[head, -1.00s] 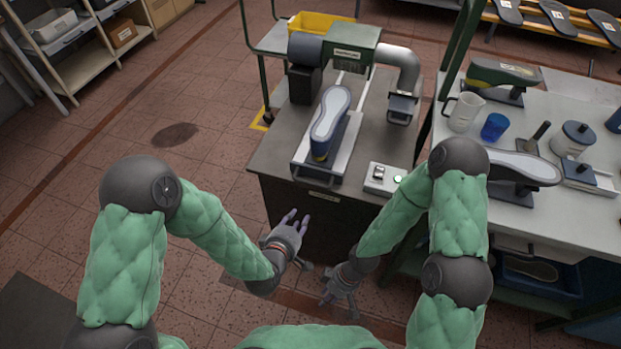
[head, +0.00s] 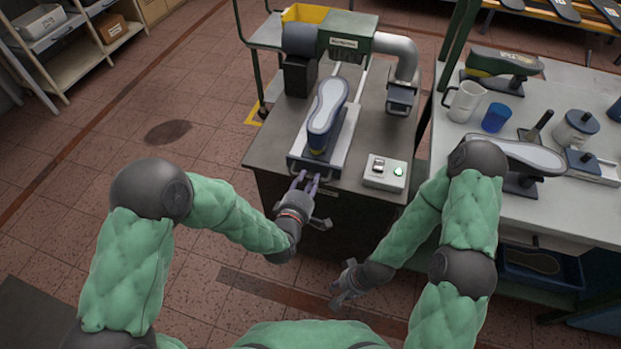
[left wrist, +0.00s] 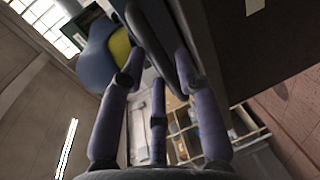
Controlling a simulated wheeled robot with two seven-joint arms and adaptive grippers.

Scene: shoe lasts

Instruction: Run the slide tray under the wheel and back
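The slide tray (head: 341,152) lies on its rail on the dark machine bench, with a shoe last (head: 327,107) sole up on it. The tray's front handle (head: 318,174) faces me. My left gripper (head: 304,182) is at this handle, its fingers parted; in the left wrist view the fingers stand on either side of a dark bar (left wrist: 152,35), and I cannot tell if they touch it. The wheel is hidden under the green housing (head: 347,35) behind the tray. My right gripper (head: 342,292) hangs open and empty, low in front of the bench.
A grey duct (head: 401,75) comes down at the bench's back right. The right table (head: 560,90) holds a jug (head: 465,102), a blue cup (head: 496,118) and another last (head: 520,155).

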